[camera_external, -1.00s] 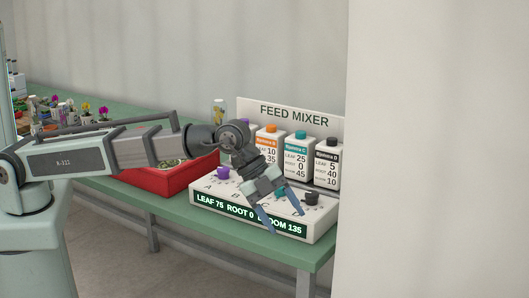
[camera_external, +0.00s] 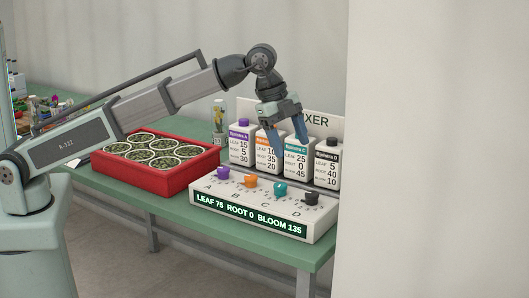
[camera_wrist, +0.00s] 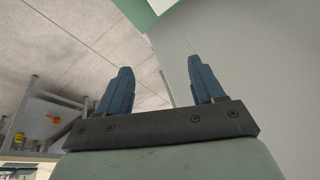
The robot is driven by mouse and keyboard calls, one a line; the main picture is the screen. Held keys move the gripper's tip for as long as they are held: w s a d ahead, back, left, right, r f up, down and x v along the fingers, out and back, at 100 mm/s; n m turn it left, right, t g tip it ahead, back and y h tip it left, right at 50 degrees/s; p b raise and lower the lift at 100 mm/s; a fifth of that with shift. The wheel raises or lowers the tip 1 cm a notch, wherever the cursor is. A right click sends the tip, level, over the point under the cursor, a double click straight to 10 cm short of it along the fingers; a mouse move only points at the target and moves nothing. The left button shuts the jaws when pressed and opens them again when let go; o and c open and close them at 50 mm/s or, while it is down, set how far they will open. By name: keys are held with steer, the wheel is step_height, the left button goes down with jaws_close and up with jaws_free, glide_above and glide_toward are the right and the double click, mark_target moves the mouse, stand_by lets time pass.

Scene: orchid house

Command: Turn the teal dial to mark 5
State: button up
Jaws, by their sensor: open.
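The teal dial (camera_external: 280,188) sits on the sloped top of the white feed mixer (camera_external: 234,211), third from the left, between the orange dial (camera_external: 251,181) and the black dial (camera_external: 311,198). Its pointer and mark are too small to read. The mixer's display (camera_external: 249,215) reads LEAF 75, ROOT 0, BLOOM 135. My gripper (camera_external: 289,148) is open and empty, above and behind the teal dial, in front of the bottles. In the wrist view its two blue fingers (camera_wrist: 160,85) are spread with nothing between them; no dial shows there.
A purple dial (camera_external: 223,172) is at the mixer's left. Labelled bottles, including a black-capped one (camera_external: 328,165), stand behind the dials before the FEED MIXER sign. A red tray (camera_external: 180,182) of potted plants is left on the green table (camera_external: 170,207). A pale wall (camera_external: 435,150) is right.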

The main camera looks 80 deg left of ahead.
steer(key=w+a+r+n+g+y, duration=0.15)
steer(key=a+n+g, duration=0.35)
steer(key=a, duration=1.1)
steer(key=n+t, duration=0.1)
glide_toward(280, 184)
step_height(280, 184, down, 8)
steer(key=shift+s+d+f, duration=0.15)
steer(key=shift+d+f, duration=0.05)
steer(key=shift+c, duration=0.2)
steer(key=c, duration=1)
